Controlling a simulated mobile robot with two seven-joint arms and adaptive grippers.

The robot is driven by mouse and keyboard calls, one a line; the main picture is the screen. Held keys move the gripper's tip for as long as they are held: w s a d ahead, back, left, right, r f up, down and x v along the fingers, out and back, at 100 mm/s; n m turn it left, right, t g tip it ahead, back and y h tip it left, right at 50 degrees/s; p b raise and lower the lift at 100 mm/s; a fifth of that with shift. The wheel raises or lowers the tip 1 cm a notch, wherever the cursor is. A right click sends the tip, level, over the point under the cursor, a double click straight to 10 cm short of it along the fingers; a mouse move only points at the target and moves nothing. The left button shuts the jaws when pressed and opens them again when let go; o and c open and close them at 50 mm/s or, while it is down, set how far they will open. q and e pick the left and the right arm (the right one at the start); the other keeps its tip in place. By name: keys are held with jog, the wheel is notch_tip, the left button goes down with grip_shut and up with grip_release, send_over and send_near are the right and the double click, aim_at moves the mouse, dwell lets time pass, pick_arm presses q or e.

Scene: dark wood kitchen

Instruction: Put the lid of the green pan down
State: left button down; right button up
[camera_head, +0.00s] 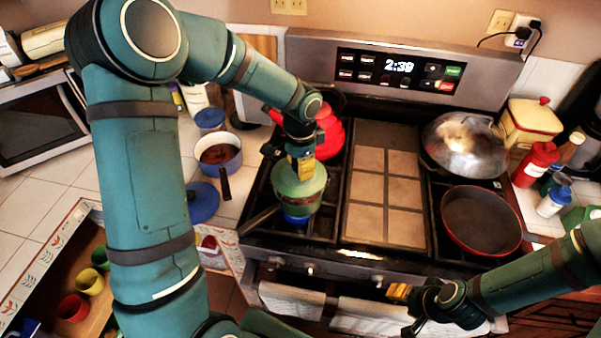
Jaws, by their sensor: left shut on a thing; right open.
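The green pan (299,208) is on the front left burner of the stove, its dark handle pointing to the lower left. Its greenish, glassy lid (299,186) is over the pan's opening. I cannot tell whether the lid rests on the rim or is held slightly above it. My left gripper (301,170) comes down from above and is shut on the top of the lid, hiding its knob. My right gripper (408,312) is open and empty in front of the stove, low at the right.
A red kettle (329,132) stands just behind the green pan. A red pan (481,222) and a large silver lid (466,143) occupy the right burners. Tiles (384,190) cover the stove's middle. On the left counter are a blue pot (219,142) and a blue lid (203,203).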

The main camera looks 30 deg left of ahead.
pick_arm(q)
jog(key=shift+f, duration=1.45)
pick_arm(e)
jog(key=shift+f, duration=0.15)
pick_arm(q)
jog(key=shift+f+b, duration=0.55)
pick_arm(e)
jog(key=shift+f, duration=0.55)
pick_arm(q)
jog(key=c, duration=0.7)
grip_release()
jog(key=shift+r, duration=0.1)
pick_arm(e)
jog(key=shift+r, duration=0.15)
